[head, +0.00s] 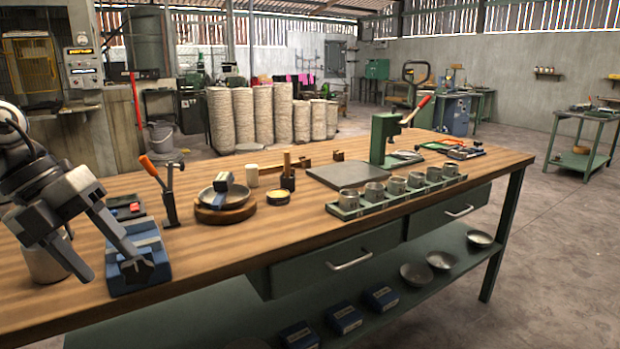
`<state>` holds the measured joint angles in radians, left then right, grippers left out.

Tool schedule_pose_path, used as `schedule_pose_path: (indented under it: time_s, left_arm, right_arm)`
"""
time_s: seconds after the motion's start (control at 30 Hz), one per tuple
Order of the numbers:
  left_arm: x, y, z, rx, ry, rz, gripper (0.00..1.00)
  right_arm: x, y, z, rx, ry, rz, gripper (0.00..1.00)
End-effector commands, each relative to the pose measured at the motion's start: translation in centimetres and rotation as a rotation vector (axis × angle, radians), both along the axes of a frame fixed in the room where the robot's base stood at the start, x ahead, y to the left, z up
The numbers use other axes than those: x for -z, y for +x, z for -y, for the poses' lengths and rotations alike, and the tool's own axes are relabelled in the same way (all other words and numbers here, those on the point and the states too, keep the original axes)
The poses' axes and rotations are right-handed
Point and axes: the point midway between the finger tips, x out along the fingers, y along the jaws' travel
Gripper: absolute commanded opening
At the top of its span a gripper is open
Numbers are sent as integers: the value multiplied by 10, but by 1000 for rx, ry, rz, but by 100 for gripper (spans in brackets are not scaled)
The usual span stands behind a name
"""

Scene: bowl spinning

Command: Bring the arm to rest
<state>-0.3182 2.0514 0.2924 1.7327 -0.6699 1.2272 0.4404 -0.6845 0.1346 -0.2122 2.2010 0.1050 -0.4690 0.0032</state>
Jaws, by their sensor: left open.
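My left gripper (112,268) is open at the left of the head view, with its two fingers apart and pointing down. I see nothing between the fingers. Its arm comes in from the left edge. The gripper overlaps a blue block-like fixture (150,240) on the wooden bench (290,225); I cannot tell whether they touch. A pale rounded container (42,264) is partly hidden behind the gripper. To the right, a metal bowl (240,194) sits on a round wooden base (226,214) with a blue-and-white piece on it. My right gripper is not in view.
A clamp with an orange handle (169,198) stands between gripper and bowl. The bench's front middle is clear.

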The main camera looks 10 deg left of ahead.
Motion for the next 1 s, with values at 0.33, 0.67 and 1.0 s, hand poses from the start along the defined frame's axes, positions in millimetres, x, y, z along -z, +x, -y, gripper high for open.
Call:
schedule_pose_path:
  time_s: [0.33, 0.67, 1.0]
  left_arm:
    - [97, 6, 24, -430, -702, 91, 60]
    - [213, -21, 56, -1265, -1188, -19, 60]
    - [298, -92, 160, -1993, -1246, -510, 60]
  right_arm:
    - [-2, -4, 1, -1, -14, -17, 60]
    - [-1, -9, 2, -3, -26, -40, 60]
    - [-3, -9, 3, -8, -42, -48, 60]
